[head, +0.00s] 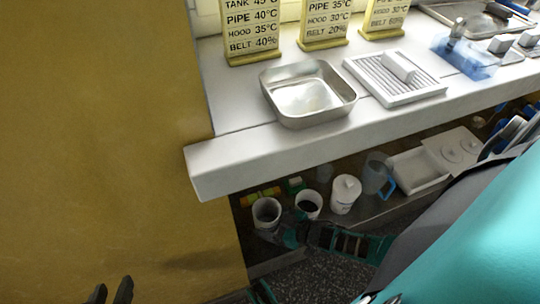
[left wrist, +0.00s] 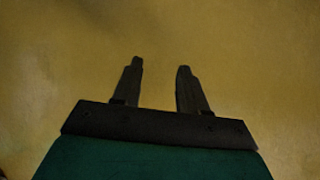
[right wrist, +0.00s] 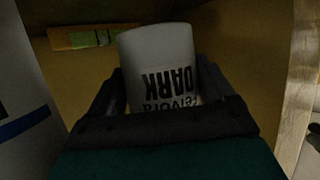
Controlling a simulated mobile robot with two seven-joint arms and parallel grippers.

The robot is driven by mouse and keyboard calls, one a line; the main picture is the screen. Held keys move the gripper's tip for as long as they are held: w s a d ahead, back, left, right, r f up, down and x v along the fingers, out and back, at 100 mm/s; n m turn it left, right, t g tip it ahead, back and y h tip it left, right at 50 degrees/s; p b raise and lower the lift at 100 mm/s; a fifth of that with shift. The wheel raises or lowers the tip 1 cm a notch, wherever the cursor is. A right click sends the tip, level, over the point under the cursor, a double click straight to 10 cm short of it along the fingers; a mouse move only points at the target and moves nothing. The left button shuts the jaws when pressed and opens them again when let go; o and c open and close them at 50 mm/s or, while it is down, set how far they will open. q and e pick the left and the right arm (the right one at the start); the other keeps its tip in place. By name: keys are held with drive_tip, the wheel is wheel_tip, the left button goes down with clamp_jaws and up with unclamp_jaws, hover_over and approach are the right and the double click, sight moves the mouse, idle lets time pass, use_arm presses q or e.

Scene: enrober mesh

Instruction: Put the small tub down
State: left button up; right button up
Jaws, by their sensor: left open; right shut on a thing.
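The small tub (right wrist: 158,62) is white with dark lettering that reads "DARK" upside down in the right wrist view. It sits between the fingers of my right gripper (right wrist: 160,95), which is shut on it. In the head view the held tub (head: 266,211) is at the left end of the lower shelf, under the counter, with my right gripper (head: 283,232) at its near side. I cannot tell whether its base touches the shelf. My left gripper (left wrist: 160,80) is open and empty in front of a plain yellow-brown surface; its fingertips also show in the head view (head: 110,292).
Another white tub (head: 309,203) with dark contents stands close right of the held one. A lidded white tub (head: 345,192) and a blue-handled jug (head: 377,175) are further right. The counter (head: 240,165) overhangs the shelf. A yellow-brown panel (head: 100,130) bounds the left.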

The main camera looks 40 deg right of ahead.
sight(277, 228)
wheel_tip(277, 228, down, 3)
drive_tip(key=shift+b, duration=0.75)
drive_tip(key=shift+f, duration=0.15)
use_arm(q)
drive_tip(key=shift+w+d+f, duration=0.2)
drive_tip(key=shift+d+f, duration=0.25)
use_arm(e)
drive_tip(key=o, duration=1.2)
drive_tip(key=shift+f, duration=0.1)
use_arm(q)
drive_tip(key=shift+a, duration=0.1)
use_arm(e)
drive_tip(key=shift+o, duration=0.2)
use_arm(q)
drive_tip(key=shift+f, duration=0.1)
drive_tip(key=shift+s+a+r+p, duration=0.1)
drive_tip(key=shift+a+r+p, duration=0.05)
drive_tip(key=shift+r+p, duration=0.9)
use_arm(e)
drive_tip(key=v, duration=0.4)
drive_tip(key=shift+s+d+r, duration=0.1)
drive_tip(key=shift+s+r, duration=0.15)
drive_tip(key=shift+r, duration=0.15)
use_arm(q)
drive_tip(key=shift+s+a+p, duration=0.15)
drive_tip(key=shift+a+p, duration=0.4)
drive_tip(key=shift+p, duration=0.65)
use_arm(e)
drive_tip(key=v, duration=0.7)
drive_tip(key=shift+s, duration=0.2)
